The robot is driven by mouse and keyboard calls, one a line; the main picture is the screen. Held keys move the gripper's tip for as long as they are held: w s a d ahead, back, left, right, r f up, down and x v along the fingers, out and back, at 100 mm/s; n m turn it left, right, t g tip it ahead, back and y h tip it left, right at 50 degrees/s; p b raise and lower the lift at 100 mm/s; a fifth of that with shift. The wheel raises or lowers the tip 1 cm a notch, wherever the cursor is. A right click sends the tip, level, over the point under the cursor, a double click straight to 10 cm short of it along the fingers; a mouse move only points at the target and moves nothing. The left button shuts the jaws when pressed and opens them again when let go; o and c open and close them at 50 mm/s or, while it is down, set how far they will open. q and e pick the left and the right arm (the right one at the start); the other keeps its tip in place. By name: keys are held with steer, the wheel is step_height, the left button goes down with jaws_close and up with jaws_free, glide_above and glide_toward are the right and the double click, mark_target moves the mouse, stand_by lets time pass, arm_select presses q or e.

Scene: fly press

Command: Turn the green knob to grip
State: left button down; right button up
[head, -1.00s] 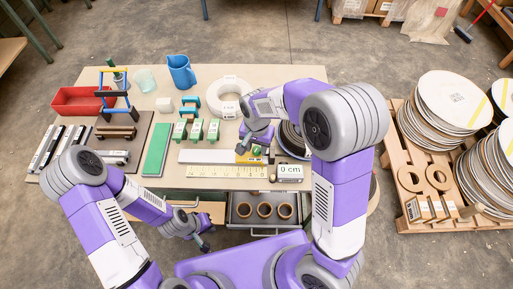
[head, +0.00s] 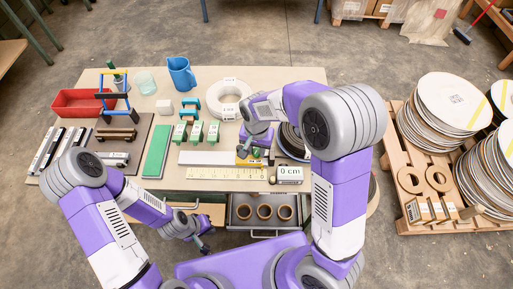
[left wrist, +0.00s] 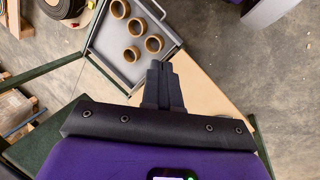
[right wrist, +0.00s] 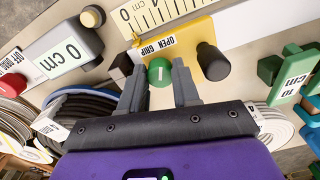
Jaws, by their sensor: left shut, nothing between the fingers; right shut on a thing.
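The green knob (right wrist: 160,71) is round with a pale line on its face, and sits on a yellow fixture (right wrist: 182,48) with a white label reading "OPEN GRIP" (right wrist: 156,46). My right gripper (right wrist: 159,74) is shut on the knob, one finger on each side. The pale line stands roughly upright in the right wrist view. In the head view my right gripper (head: 243,153) hides most of the fixture and the knob. My left gripper (head: 204,247) is shut and empty, low in front of the table; its fingers (left wrist: 155,48) meet in the left wrist view.
A black handle (right wrist: 212,62) stands beside the knob. A ruler (head: 225,173) and a "0 cm" display (head: 289,174) lie near the table's front edge. Green blocks (head: 196,132) and a white coil (head: 228,100) are behind. A drawer with rings (head: 265,212) is open below.

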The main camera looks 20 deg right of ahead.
mark_target(257, 151)
steer(key=n+p, duration=0.1)
steer(key=n, duration=0.4)
steer(key=shift+d+r+n+p, duration=0.1)
steer(key=shift+n+p, duration=0.3)
steer(key=n+p, duration=0.1)
steer(key=n, duration=0.4)
steer(key=shift+n, duration=0.3)
steer(key=o, duration=0.8)
steer(key=shift+c, duration=0.2)
step_height(257, 151, up, 8)
steer(key=shift+f+p, duration=0.25)
steer(key=shift+p, duration=0.85)
